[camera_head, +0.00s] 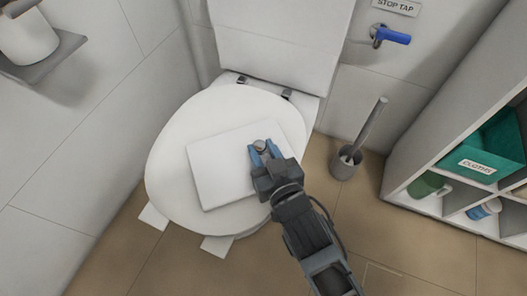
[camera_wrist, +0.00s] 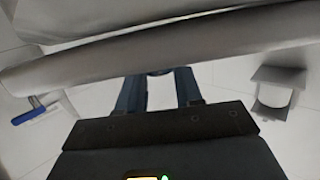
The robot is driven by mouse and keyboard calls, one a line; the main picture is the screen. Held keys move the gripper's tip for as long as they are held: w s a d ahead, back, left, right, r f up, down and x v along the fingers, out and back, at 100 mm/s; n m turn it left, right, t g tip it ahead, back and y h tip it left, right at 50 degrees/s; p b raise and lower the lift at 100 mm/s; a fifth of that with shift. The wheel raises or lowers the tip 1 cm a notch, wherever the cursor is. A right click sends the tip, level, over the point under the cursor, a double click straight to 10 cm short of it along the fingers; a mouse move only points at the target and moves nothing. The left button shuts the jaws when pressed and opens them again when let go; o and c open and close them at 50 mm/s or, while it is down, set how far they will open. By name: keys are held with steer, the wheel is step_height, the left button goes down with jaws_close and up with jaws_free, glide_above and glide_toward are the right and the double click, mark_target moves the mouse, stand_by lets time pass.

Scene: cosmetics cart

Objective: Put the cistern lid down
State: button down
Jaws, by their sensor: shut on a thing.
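The cistern lid (camera_head: 222,172) is a flat white rectangular slab with a round grey knob (camera_head: 261,146) near its right edge. It is over the closed white toilet seat cover (camera_head: 180,140); I cannot tell whether it touches it. My gripper (camera_head: 265,152) is shut on the knob, its blue fingers on either side. In the wrist view, my gripper's fingers (camera_wrist: 158,90) show with a dark bit of the knob between them. Broad pale surfaces fill the top of that view. The white cistern (camera_head: 280,40) stands behind the seat; its top is out of view.
A toilet brush in its holder (camera_head: 346,162) stands right of the toilet. A shelf unit (camera_head: 425,135) with a green cloths box (camera_head: 490,150) is at the right. A blue stop tap (camera_head: 392,36) is on the back wall, a roll holder (camera_head: 45,62) at upper left. Floor in front is clear.

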steer(key=c, duration=0.7)
jaws_free()
steer(key=shift+c, duration=0.2)
steer(key=p+v, duration=0.2)
steer(key=v, duration=1)
steer(key=shift+p, duration=0.4)
steer(key=shift+r, duration=0.1)
